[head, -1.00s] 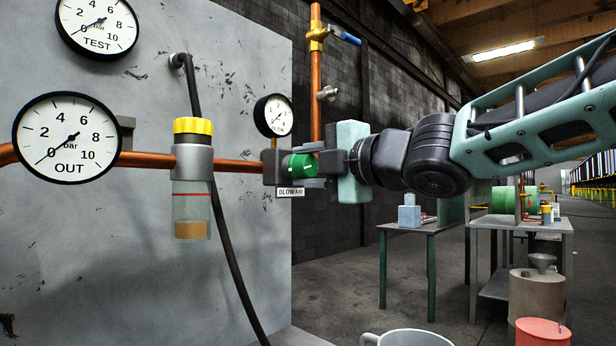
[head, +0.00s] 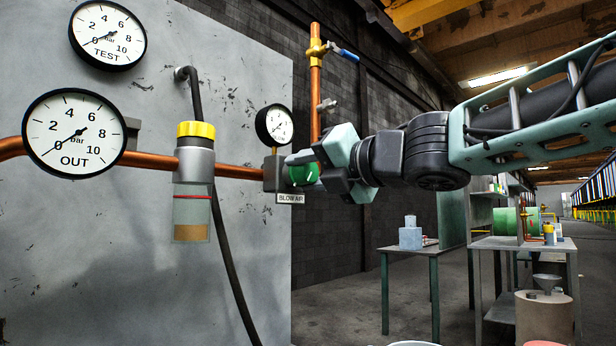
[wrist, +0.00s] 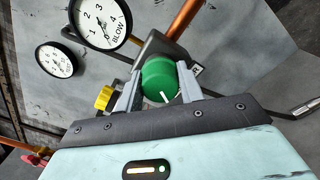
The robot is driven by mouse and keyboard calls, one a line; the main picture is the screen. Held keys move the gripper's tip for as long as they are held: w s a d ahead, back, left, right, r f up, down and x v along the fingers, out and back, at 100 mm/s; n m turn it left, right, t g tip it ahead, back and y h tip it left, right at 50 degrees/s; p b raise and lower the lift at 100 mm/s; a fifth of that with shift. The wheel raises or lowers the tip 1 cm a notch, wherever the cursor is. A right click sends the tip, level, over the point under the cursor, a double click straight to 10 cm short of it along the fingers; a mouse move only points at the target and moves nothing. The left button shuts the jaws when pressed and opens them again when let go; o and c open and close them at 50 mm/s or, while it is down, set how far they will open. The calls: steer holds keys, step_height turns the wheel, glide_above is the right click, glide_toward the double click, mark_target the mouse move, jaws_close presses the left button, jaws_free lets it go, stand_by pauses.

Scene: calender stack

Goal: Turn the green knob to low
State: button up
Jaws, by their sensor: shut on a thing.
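The green knob (head: 303,174) sits on a grey block on the copper pipe, above a "BLOW AIR" label (head: 290,198). My gripper (head: 315,172) comes from the right and is shut on the knob, its jaws tilted. In the wrist view the green knob (wrist: 159,80) lies between my two fingers (wrist: 160,92), and its white mark points down and to the right. The small blow gauge (head: 274,125) above the knob also shows in the wrist view (wrist: 102,21). Its numbers are too small to read in the head view.
The OUT gauge (head: 75,133) and TEST gauge (head: 107,35) read about 0. A yellow-topped filter (head: 195,160) hangs left of the knob. A vertical copper pipe with a blue-handled valve (head: 343,54) rises near my gripper. Tables (head: 407,250) stand farther right.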

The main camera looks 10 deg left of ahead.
steer(key=shift+f+n, duration=0.1)
steer(key=shift+n, duration=0.2)
steer(key=o, duration=1)
steer(key=v, duration=1.7)
steer(key=shift+s+d, duration=0.15)
steer(key=shift+d, duration=0.05)
